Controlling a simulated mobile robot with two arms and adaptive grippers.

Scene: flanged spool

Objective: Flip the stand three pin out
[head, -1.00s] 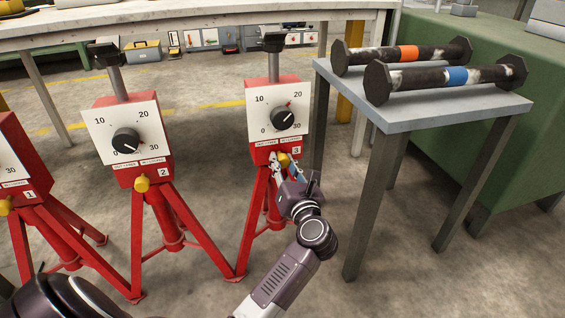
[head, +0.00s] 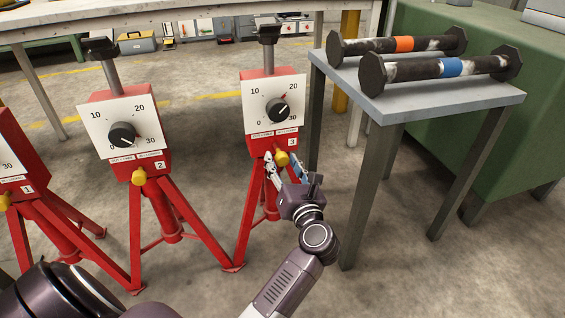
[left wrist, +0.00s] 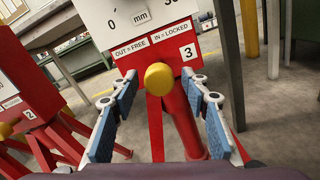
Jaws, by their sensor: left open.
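Stand three (head: 272,115) is a red tripod stand with a white dial plate. Its yellow pin (head: 281,158) is on the front of the red body, below the number 3 label. In the left wrist view the pin (left wrist: 159,78) shows its round end toward me, below labels reading "OUT = FREE" and "IN = LOCKED". My left gripper (head: 284,170) is open in front of the pin. In the left wrist view its blue-padded fingers (left wrist: 160,95) stand on either side of the pin, with visible gaps. My right gripper is not in view.
Stand two (head: 125,125) and stand one (head: 20,160), with yellow pins, are to the left. A grey side table (head: 445,98) at the right holds two dark spools, one with an orange band (head: 402,44), one with a blue band (head: 450,67). Its legs stand near my arm.

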